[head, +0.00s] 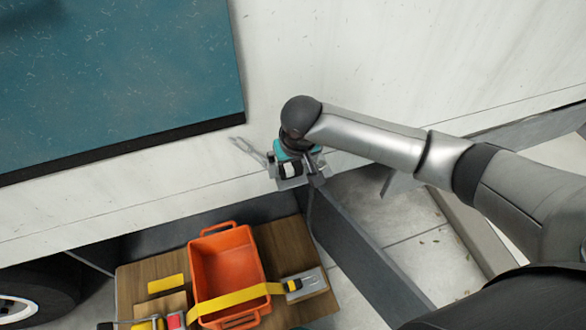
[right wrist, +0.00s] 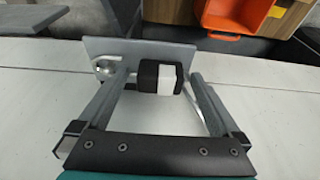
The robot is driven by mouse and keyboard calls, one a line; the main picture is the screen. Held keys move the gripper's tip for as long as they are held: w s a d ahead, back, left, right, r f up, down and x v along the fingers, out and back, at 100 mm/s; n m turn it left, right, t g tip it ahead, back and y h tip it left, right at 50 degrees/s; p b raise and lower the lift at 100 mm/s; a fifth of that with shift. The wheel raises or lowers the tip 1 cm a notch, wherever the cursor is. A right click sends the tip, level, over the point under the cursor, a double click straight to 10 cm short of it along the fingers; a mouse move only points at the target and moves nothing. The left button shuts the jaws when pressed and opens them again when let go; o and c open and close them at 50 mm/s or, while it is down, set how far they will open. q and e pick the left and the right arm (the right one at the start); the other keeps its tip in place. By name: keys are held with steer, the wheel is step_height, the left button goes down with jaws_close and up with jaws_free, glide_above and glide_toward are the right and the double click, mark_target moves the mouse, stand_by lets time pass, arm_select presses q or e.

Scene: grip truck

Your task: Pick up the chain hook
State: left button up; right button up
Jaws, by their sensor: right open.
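My right gripper (head: 297,164) is at the white truck side, at the end of the arm coming in from the right. In the right wrist view my right gripper (right wrist: 160,78) is open, one finger on each side of a black-and-white grip piece (right wrist: 167,78). Gaps show between the piece and both fingers. This piece (head: 290,170) appears to be part of the chain hook, at a small grey plate (right wrist: 140,52) with a round bolt head. No hook shape or chain can be made out. My left gripper is out of view.
An orange bin (head: 225,262) with a yellow strap sits on a wooden board (head: 140,277) below. A grey beam (head: 365,255) runs down right of the board. A dark teal panel (head: 110,75) is at upper left.

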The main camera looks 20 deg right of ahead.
mark_target(291, 166)
steer(key=c, duration=1.5)
steer(key=shift+r, duration=0.15)
step_height(291, 166, up, 20)
steer(key=p, duration=0.3)
